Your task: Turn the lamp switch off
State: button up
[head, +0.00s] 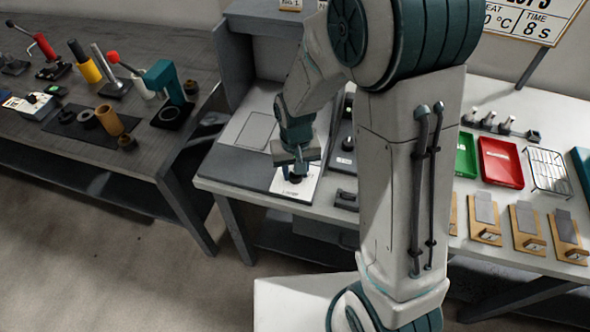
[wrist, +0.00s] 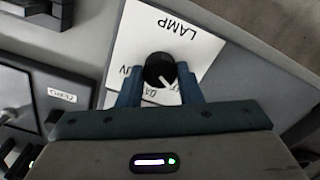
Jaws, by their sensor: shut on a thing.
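The lamp switch is a black round knob (wrist: 158,68) on a white plate marked LAMP (wrist: 205,45). The plate (head: 304,190) also shows in the head view, on the front left of the white bench. My gripper (wrist: 160,76) is shut on the knob, one blue finger on each side. In the head view my gripper (head: 296,166) points down over the plate. A white pointer line on the knob points to the lower right in the wrist view. Small letters sit around the knob, upside down; UV and part of another word show, and my fingers hide the rest.
A dark unit (head: 344,150) stands just right of the plate. A grey open-fronted booth (head: 235,65) stands behind. Green (head: 466,155) and red (head: 500,162) trays lie farther right. A dark bench (head: 60,150) with tools is at the left.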

jog(key=shift+w, duration=0.1)
jog(key=o, duration=1)
jog(key=shift+c, duration=0.2)
notch_tip(320, 180, up, 14)
dwell(0.3)
jog(key=s+d+r+m+t, duration=0.1)
jog(key=s+d+r, duration=0.3)
jog(key=s+d, duration=0.7)
jog(key=shift+s+d+m+t, duration=0.3)
jog(key=shift+s+m+t, duration=0.1)
jog(key=shift+s+t, duration=0.5)
